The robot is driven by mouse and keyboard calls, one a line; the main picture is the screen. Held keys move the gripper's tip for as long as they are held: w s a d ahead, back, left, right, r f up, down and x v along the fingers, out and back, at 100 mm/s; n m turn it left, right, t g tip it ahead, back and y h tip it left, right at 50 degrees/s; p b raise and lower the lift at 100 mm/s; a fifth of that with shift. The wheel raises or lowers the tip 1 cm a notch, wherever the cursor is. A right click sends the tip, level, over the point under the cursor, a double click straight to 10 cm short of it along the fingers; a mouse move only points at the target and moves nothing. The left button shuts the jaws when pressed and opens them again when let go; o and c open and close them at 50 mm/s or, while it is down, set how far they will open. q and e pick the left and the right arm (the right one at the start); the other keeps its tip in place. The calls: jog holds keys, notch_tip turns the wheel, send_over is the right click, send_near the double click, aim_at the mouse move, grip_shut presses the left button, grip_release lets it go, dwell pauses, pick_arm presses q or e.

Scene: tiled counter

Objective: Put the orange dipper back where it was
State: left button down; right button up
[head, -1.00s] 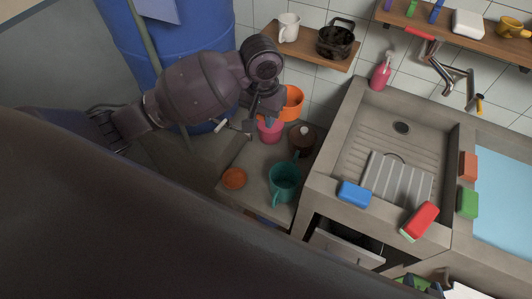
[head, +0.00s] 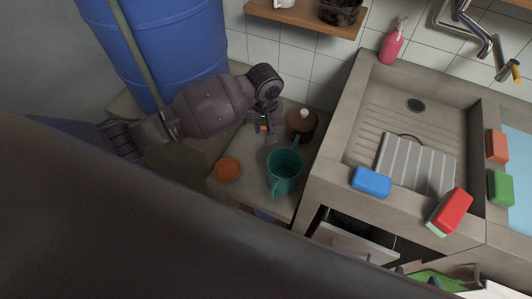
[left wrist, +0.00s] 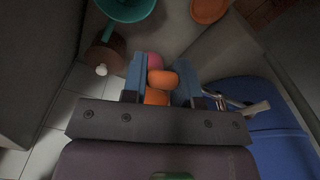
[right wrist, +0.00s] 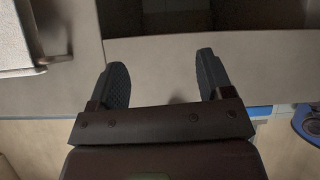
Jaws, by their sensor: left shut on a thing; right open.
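My left gripper (head: 268,134) is over the back of the low ledge left of the sink. In the left wrist view, its fingers (left wrist: 161,80) are shut on an orange part, which I take to be the orange dipper (left wrist: 162,78). In the head view only a small orange patch (head: 263,128) shows at the gripper; the rest is hidden, so I cannot tell whether it touches the ledge. A pink item (left wrist: 155,60) shows just beyond the fingers. My right gripper (right wrist: 162,70) is open and empty in the right wrist view.
A round orange dish (head: 227,169) lies in front. A blue barrel (head: 165,45) stands behind left; the sink (head: 390,110) is at right.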

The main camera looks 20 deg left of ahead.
pick_arm(q)
notch_tip(320, 180, down, 15)
jog(key=b, duration=0.4)
jog(key=shift+f, duration=0.2)
